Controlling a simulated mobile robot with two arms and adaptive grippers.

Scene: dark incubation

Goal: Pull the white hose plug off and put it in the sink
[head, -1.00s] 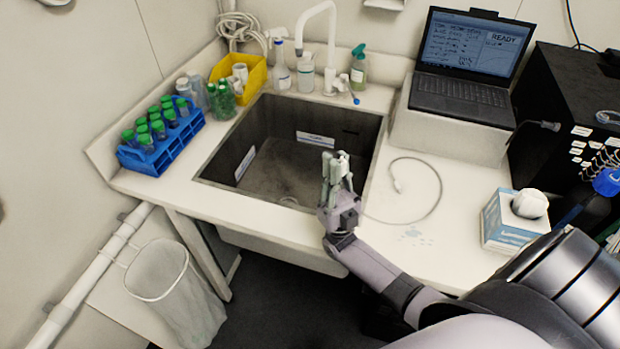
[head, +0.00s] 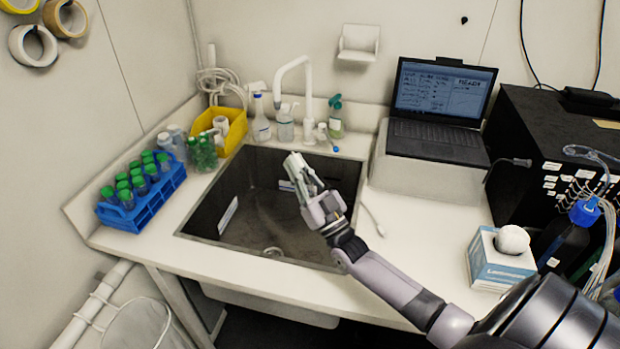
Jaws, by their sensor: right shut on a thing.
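My right gripper (head: 303,176) is over the sink (head: 232,256), with its fingers pointing up and left in the picture. It is shut on a small white piece (head: 293,160) at the fingertips, which looks like the white hose plug; the fingers cover part of it. The dark sink basin is open below, with no plug seen lying in it. A thin grey hose (head: 372,219) with a pale end lies on the counter just right of my right wrist, partly hidden by the arm. My left gripper is not in view.
A white faucet (head: 307,80) and several bottles stand behind the sink. A blue tube rack (head: 150,205) and a yellow bin (head: 236,131) are at left. A laptop (head: 440,105), a tissue box (head: 497,262) and black equipment are at right. The counter's right front is mostly clear.

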